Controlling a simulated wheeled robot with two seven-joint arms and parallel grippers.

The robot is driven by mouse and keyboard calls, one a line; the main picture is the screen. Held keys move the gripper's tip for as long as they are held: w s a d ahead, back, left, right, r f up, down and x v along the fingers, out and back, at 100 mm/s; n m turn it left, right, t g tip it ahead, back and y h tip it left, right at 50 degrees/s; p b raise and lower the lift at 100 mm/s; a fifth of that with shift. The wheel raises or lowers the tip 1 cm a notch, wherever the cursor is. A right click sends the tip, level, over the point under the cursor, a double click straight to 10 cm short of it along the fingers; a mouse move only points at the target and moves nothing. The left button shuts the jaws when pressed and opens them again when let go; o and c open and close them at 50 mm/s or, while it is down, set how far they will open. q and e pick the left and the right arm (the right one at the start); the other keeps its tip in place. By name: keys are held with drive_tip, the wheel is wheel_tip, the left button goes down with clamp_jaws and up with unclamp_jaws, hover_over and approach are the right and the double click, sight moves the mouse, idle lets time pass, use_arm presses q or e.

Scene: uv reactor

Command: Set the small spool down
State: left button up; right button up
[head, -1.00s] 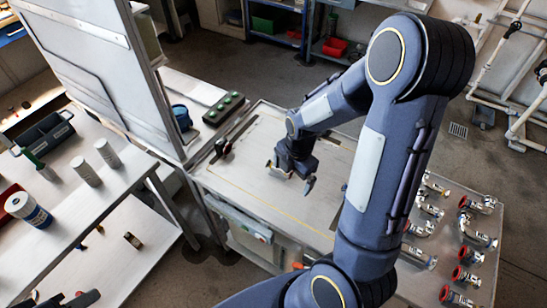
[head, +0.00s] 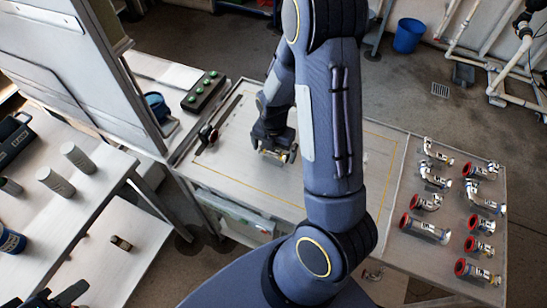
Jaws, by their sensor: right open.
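My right arm reaches over the steel worktop (head: 235,170). My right gripper (head: 277,156) points down, low over the worktop inside its yellow outline, with its jaws open. A small metallic piece with yellowish parts shows at the fingertips. It may be the small spool, but it is too small and partly hidden to be sure, and I cannot tell whether it rests on the surface. My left gripper (head: 62,297) is a dark shape at the bottom left edge, partly cut off; its jaws are unclear.
A green-button box (head: 203,91) and a black-handled lever clamp (head: 208,134) are at the worktop's left. Grey cylinders (head: 56,183) stand on the left bench. A tall panel (head: 62,60) borders the worktop.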

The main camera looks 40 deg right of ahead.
drive_tip(key=shift+f, duration=0.2)
drive_tip(key=c, duration=1)
